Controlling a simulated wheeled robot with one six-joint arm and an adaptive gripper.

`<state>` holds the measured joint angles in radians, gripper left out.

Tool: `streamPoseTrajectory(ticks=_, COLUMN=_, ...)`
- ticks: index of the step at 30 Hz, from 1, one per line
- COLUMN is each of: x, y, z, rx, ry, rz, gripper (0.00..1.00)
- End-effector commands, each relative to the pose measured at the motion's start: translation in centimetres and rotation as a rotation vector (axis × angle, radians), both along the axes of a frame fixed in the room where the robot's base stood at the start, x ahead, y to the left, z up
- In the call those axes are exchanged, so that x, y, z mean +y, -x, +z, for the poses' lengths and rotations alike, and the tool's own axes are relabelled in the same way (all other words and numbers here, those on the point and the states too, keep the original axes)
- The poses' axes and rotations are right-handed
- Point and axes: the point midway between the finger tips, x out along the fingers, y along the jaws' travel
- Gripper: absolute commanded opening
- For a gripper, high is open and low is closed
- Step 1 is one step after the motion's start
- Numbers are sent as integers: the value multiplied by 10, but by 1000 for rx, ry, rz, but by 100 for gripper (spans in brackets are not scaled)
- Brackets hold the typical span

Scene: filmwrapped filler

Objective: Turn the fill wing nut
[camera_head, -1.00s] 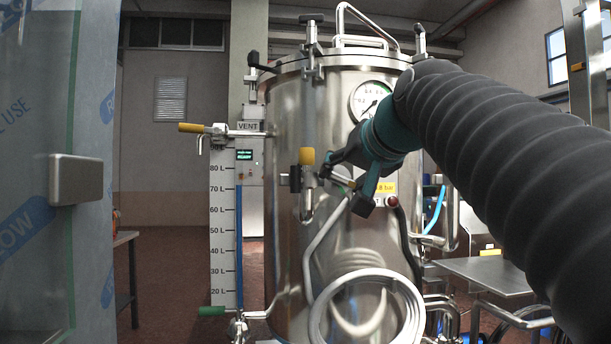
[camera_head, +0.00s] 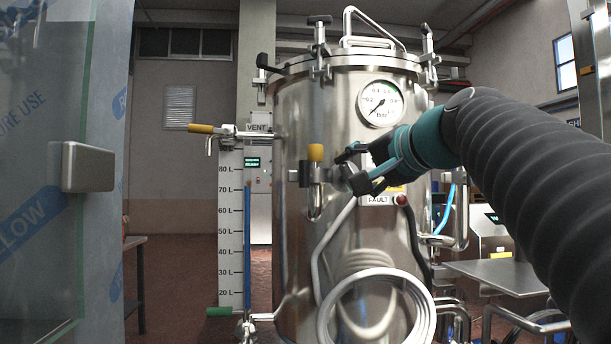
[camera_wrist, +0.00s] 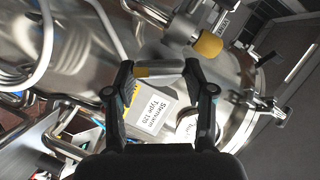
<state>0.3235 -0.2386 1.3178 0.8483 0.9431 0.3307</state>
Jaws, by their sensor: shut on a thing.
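My gripper (camera_head: 352,169) is at the front of the steel tank, just right of a valve with a yellow cap (camera_head: 316,152). In the wrist view its two black fingers are closed around a short silver bar with a yellow mark at one end, which I take as the fill wing nut (camera_wrist: 160,71). Its outer ends are hidden by the fingertips. In the head view the held part is mostly hidden by the fingers.
The tank (camera_head: 295,235) carries a pressure gauge (camera_head: 380,103) above my gripper and a red fault lamp (camera_head: 401,199) below it. A coiled pale hose (camera_head: 322,325) hangs low in front. A vent lever (camera_head: 203,129) sticks out left. A glass panel stands at far left.

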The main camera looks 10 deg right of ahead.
Motion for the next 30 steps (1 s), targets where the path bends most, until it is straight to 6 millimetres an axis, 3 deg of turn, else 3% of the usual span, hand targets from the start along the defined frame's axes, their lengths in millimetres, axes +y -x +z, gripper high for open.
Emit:
streamPoseTrajectory(ticks=13, x=0, y=0, z=0, rx=0, ry=-12, rz=0, gripper=19)
streamPoseTrajectory(ticks=14, x=0, y=0, z=0, rx=0, ry=-12, rz=0, gripper=56)
streamPoseTrajectory(ticks=17, x=0, y=0, z=0, rx=-1, ry=-11, rz=0, gripper=79)
streamPoseTrajectory(ticks=30, x=-4, y=8, z=2, rx=-1, ry=-12, rz=-2, gripper=79)
